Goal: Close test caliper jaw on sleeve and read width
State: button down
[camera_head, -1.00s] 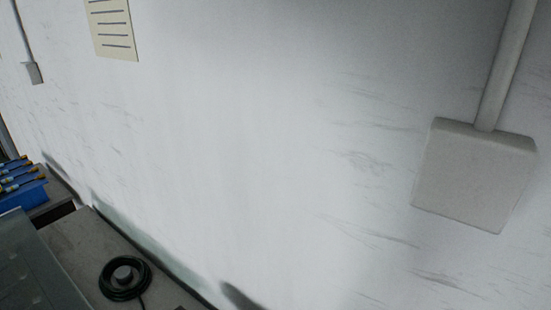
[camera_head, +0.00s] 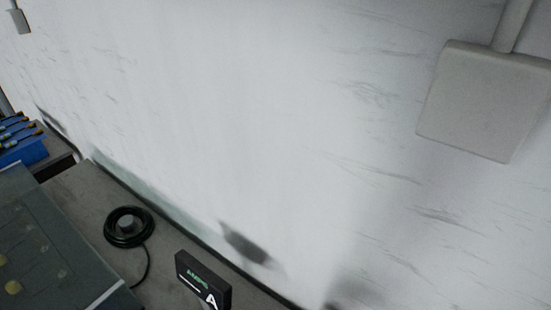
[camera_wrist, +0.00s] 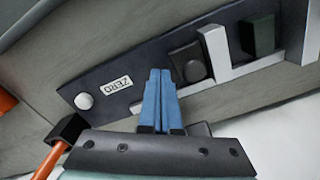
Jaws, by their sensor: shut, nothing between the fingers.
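In the wrist view, my gripper (camera_wrist: 160,74) has its two blue fingers together and empty. They are over a dark plate with a ZERO label (camera_wrist: 115,86) and a round white button (camera_wrist: 84,101). Just right of the fingertips is a dark square knob (camera_wrist: 187,62). Beyond it stands a pale upright jaw (camera_wrist: 215,52) on a pale rail (camera_wrist: 258,64). A dark block (camera_wrist: 258,36), perhaps the sleeve, sits right of that jaw, with a gap between them. Another pale upright (camera_wrist: 312,38) is at the right edge. No width reading is legible.
In the wrist view, an orange rod (camera_wrist: 50,160) with a black end lies at lower left. In the head view, a black cable coil (camera_head: 128,226), a small AMPS display (camera_head: 203,282) and a blue bin (camera_head: 24,152) stand along the wall. A grey box (camera_head: 485,100) is on the wall.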

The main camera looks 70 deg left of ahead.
dwell(0.3)
jog(key=shift+s+a, duration=0.6)
jog(key=shift+a, duration=0.35)
jog(key=shift+s+a, duration=0.6)
jog(key=shift+a, duration=0.4)
jog(key=shift+s+a, duration=0.6)
jog(key=shift+a, duration=0.35)
jog(key=shift+a, duration=0.1)
jog(key=shift+w+d+r+p, duration=0.15)
jog(key=shift+w+d+p, duration=0.25)
jog(key=shift+d, duration=0.25)
notch_tip(320, 180, up, 7)
jog(key=p, duration=0.7)
